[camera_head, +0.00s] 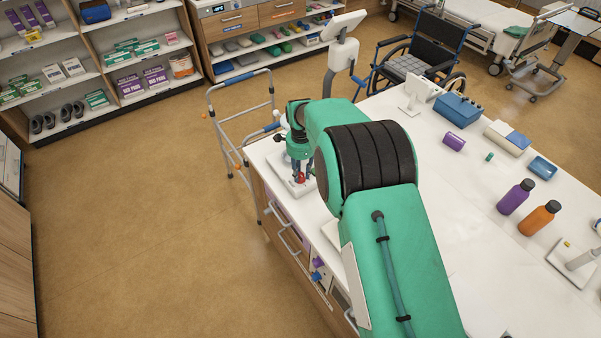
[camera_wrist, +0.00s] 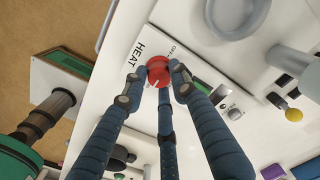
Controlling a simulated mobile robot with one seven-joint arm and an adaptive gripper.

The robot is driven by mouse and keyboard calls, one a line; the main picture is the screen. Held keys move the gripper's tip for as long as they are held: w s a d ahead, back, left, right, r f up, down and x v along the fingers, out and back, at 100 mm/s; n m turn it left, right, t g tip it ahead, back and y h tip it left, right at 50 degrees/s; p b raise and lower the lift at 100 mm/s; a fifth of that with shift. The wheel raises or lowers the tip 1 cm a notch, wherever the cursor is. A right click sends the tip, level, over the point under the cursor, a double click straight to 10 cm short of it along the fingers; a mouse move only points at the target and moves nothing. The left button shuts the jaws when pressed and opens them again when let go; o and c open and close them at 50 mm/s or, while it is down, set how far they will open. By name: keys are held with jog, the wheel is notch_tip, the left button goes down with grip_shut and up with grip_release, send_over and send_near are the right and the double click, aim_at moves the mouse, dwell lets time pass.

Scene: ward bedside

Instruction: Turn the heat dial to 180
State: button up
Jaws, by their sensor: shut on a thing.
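The heat dial (camera_wrist: 159,70) is a red round knob on a white panel (camera_wrist: 128,32), with the word HEAT beside it and small OFF lettering near its rim. A pale mark shows on the dial's lower left edge; the number it points at cannot be read. My gripper (camera_wrist: 160,76) has blue-grey fingers with dark tips, shut around the dial. In the head view, my gripper (camera_head: 299,165) reaches down to the red dial (camera_head: 300,177) on a white device (camera_head: 281,172) at the counter's left end. My arm hides part of the device.
A walking frame (camera_head: 240,122) stands left of the counter, close to my gripper. A purple bottle (camera_head: 515,197) and an orange bottle (camera_head: 539,217) stand on the counter (camera_head: 455,210) at right. A wheelchair (camera_head: 418,60) is behind it. The floor at left is clear.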

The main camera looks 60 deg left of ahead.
aim_at(302, 174)
jog(key=shift+w+a+r, duration=0.2)
jog(key=shift+w+r, duration=0.2)
jog(key=shift+r, duration=0.05)
jog(key=o, duration=1.1)
jog(key=shift+s+d+f, duration=0.15)
jog(key=shift+f, duration=0.15)
jog(key=shift+s, duration=0.1)
notch_tip(302, 174, up, 12)
